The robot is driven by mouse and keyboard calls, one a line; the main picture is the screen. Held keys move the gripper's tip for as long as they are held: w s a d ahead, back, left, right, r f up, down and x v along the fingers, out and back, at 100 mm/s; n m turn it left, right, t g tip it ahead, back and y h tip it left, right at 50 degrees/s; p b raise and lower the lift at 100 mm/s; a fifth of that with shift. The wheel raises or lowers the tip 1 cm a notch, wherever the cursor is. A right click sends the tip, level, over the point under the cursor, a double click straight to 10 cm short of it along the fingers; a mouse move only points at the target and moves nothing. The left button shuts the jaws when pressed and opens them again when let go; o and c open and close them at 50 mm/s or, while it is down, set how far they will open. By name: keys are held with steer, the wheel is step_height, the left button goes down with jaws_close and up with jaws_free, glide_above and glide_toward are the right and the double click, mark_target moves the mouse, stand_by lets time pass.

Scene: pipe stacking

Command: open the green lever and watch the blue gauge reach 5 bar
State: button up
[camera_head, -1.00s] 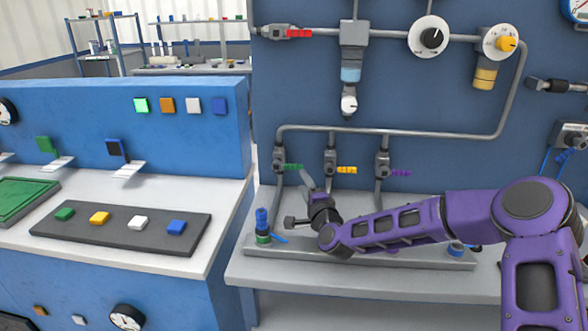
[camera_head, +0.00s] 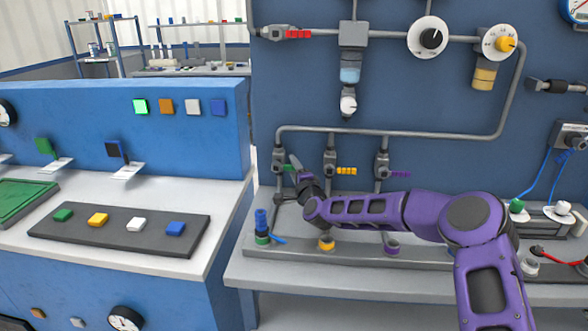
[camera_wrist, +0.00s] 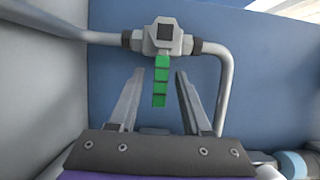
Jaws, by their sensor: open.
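The green lever (camera_wrist: 161,82) sits on a grey valve (camera_wrist: 163,38) in the wrist view and points crosswise to the pipe. My gripper (camera_wrist: 160,74) is open, with one finger on each side of the lever and a gap on both sides. In the head view the green lever (camera_head: 288,168) is partly hidden by my gripper (camera_head: 298,166), at the left valve of the pipe row. A round gauge with a blue rim (camera_head: 579,9) is cut off at the top right corner; I cannot read its value.
A yellow lever (camera_head: 346,171) and a purple lever (camera_head: 400,174) are on valves to the right. A blue fitting with a green base (camera_head: 262,226) stands below left. A red lever (camera_head: 298,34) is on the upper pipe. A blue panel (camera_head: 400,100) stands behind the pipes.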

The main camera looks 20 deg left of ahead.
jaws_close()
stand_by(1.3)
